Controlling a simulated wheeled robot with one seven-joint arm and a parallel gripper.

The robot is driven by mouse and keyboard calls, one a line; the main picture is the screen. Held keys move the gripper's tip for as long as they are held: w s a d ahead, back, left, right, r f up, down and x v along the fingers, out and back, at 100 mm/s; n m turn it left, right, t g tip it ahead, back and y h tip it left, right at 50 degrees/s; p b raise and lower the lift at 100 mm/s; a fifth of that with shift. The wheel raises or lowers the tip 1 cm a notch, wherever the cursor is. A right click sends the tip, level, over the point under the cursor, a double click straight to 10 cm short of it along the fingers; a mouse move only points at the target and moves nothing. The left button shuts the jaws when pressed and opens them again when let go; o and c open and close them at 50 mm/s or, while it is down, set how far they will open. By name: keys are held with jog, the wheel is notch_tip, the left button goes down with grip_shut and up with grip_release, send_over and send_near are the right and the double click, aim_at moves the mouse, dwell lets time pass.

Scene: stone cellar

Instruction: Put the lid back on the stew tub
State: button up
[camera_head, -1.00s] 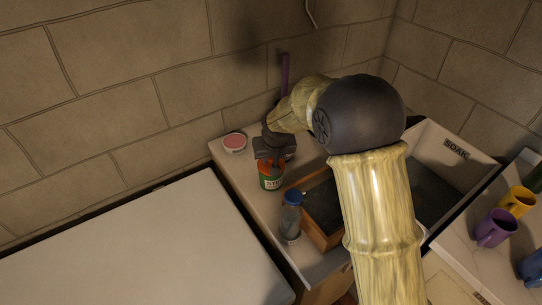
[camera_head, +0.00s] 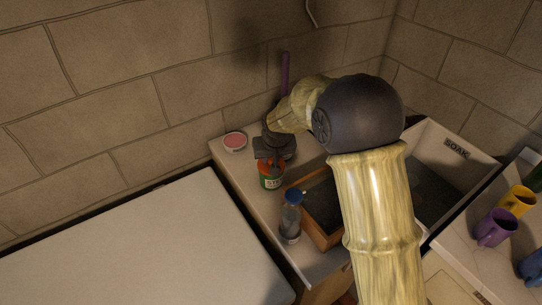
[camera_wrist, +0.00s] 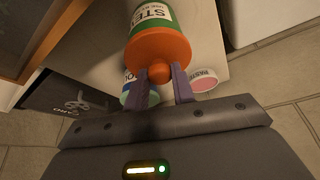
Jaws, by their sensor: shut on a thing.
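The stew tub (camera_head: 271,183) has a green and white label reading STEW and stands on the counter left of the wooden box. It also shows at the top of the wrist view (camera_wrist: 152,17). The orange lid (camera_wrist: 160,52) has a round knob and lies against the tub's end in the wrist view. In the head view the lid (camera_head: 270,167) is at the tub's top; I cannot tell whether it is fully seated. My gripper (camera_wrist: 164,80) is shut on the lid's knob, one finger on each side. In the head view my gripper (camera_head: 274,156) is directly above the tub.
A pink-topped paste tub (camera_head: 235,142) stands left of the gripper. A blue-capped bottle (camera_head: 291,215) and wooden box (camera_head: 333,240) are close in front and right. A basin marked SOAK (camera_head: 455,150) is further right, with mugs (camera_head: 494,228) beyond.

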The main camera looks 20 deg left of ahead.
dwell(0.3)
jog(key=o, duration=1.5)
jog(key=shift+r, duration=0.1)
jog(key=shift+r+p, duration=2.5)
jog(key=shift+r, duration=0.9)
grip_shut()
jog(key=shift+f+b, duration=1.75)
jog(key=shift+f, duration=0.85)
